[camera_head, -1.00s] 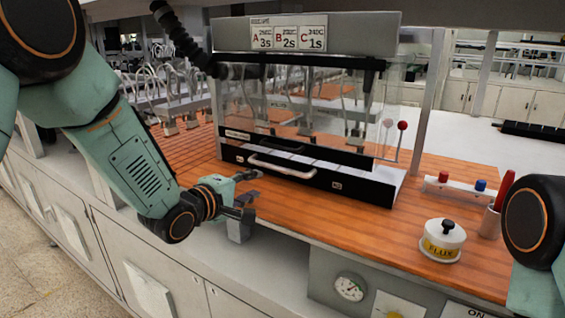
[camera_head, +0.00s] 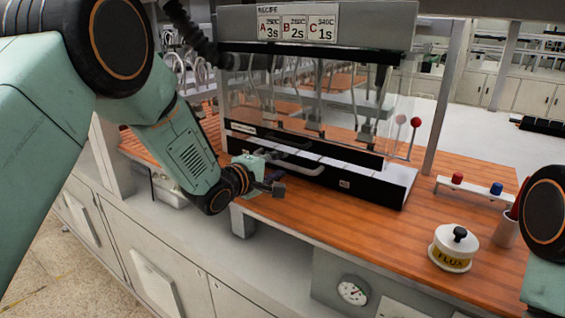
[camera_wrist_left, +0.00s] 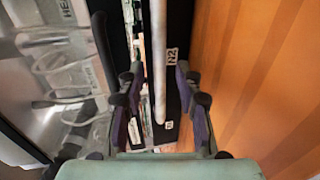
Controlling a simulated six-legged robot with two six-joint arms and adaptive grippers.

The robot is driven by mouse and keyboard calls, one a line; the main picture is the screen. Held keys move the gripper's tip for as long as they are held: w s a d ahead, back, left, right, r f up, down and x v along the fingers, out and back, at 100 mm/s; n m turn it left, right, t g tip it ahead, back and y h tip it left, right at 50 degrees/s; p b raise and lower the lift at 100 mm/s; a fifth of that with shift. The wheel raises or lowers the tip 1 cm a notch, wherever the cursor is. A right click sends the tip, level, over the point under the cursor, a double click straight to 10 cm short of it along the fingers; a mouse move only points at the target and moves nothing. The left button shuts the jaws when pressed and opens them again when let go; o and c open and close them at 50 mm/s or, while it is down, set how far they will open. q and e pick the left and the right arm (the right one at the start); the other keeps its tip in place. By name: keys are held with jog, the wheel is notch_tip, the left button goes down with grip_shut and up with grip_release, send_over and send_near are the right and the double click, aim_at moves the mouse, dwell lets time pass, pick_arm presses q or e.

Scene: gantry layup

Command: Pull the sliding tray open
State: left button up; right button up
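The sliding tray has a long black front (camera_head: 360,186) with a pale top strip, at the base of a clear-walled cabinet in the head view. Its silver bar handle (camera_head: 300,168) also shows in the left wrist view as an upright bar (camera_wrist_left: 158,60). My left gripper (camera_head: 275,182) is at the left part of the tray front, by the handle. In the left wrist view its fingers (camera_wrist_left: 158,98) are open, one on each side of the bar, with gaps visible. I cannot tell whether they touch it. My right gripper is out of view.
The orange wooden bench top (camera_head: 330,225) is clear before the tray. A white flux pot (camera_head: 452,250), a rack with red and blue knobs (camera_head: 475,188) and a cup (camera_head: 506,230) stand at right. A red-knobbed lever (camera_head: 415,124) rises beside the cabinet (camera_head: 330,22).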

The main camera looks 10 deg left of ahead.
pick_arm(q)
jog(key=shift+w+d+f, duration=0.1)
jog(key=shift+w+d, duration=0.5)
jog(key=shift+w, duration=0.1)
jog(key=shift+w+f, duration=0.1)
jog(key=shift+w, duration=0.15)
jog(key=shift+a, duration=0.25)
jog(key=shift+d, duration=0.3)
jog(key=c, duration=0.5)
jog(key=shift+a, duration=0.1)
grip_shut()
